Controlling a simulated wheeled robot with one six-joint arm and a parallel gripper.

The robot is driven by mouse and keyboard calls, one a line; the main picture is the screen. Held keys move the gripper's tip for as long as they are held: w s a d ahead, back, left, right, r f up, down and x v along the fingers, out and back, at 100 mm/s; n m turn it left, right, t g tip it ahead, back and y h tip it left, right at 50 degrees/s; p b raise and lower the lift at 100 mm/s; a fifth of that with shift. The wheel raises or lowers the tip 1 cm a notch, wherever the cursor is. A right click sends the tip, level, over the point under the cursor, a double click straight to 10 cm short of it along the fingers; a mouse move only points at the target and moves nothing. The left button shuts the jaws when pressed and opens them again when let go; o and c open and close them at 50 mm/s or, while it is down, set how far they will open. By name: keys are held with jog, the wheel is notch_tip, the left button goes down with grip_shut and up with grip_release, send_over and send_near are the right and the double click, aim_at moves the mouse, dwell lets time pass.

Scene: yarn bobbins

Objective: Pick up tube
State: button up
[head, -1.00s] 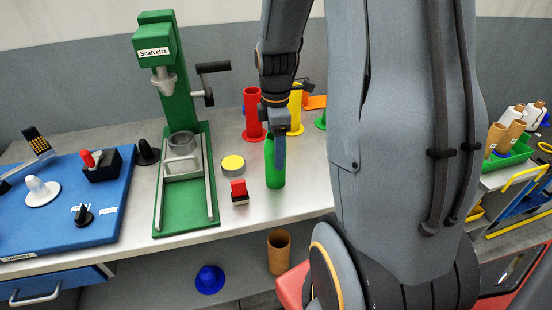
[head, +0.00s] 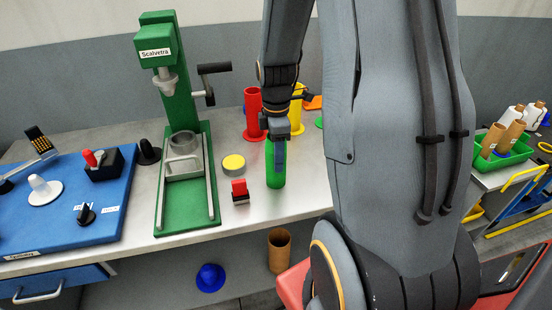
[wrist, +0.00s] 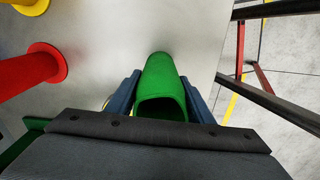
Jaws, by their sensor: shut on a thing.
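A green tube (head: 270,178) stands upright on the grey table, near its front edge. My gripper (head: 279,150) reaches down on it from above and is shut on its upper part. In the wrist view the open top of the green tube (wrist: 161,100) shows between the two blue-grey fingers of my gripper (wrist: 160,92), one on each side. Part of the tube's front is hidden by a finger in the head view. The tube's lower end appears to rest on the table.
A red tube (head: 254,112) and a yellow tube (head: 296,105) stand behind. A red-topped stamp (head: 239,190), a yellow-topped tin (head: 233,164) and a green press (head: 183,200) are to the left. A brown tube (head: 279,251) stands on the shelf below.

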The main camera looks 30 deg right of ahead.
jog(key=shift+r, duration=0.1)
notch_tip(320, 180, up, 10)
jog(key=b, duration=0.2)
dwell(0.3)
